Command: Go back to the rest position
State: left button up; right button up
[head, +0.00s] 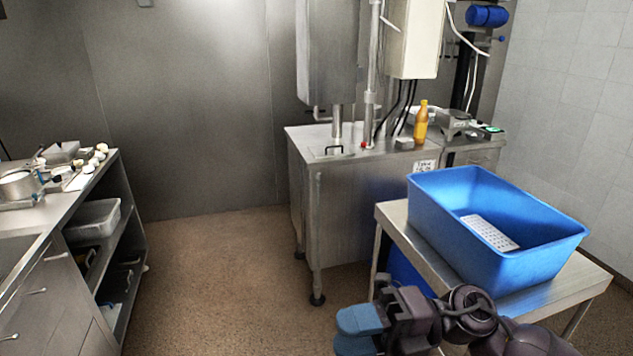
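My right gripper (357,333) is at the bottom of the head view, right of centre, with its blue fingertips pointing left. It is in front of the steel table, left of and below the blue bin. The fingertips look close together and the lower one is cut by the picture edge, so I cannot tell whether they are open or shut. I see nothing held between them. My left gripper is not in view.
A blue bin (463,239) with a white perforated piece (490,232) inside stands on a steel table (392,213). Behind is a steel machine cabinet (345,200) with an orange bottle (421,122) on top. A counter (25,240) stands at left. The brown floor (222,270) between is clear.

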jog(key=w+d+f+m+t+h, duration=0.35)
jog(key=d+f+m+t, duration=0.25)
jog(key=d+m+t, duration=0.4)
jog(key=w+d+f+m+t+h, duration=0.2)
jog(key=d+f+m+t+h, duration=0.2)
jog(key=d+f+m+t, duration=0.55)
jog(key=s+d+f+m+g+h, duration=0.5)
jog(key=s+d+f+m+h, duration=0.7)
jog(key=d+f, duration=0.35)
jog(key=a+f+m+y, duration=0.1)
jog(key=a+m, duration=0.4)
jog(key=a, duration=0.7)
jog(key=shift+w+t, duration=0.2)
jog(key=shift+t, duration=0.25)
jog(key=shift+m, duration=0.25)
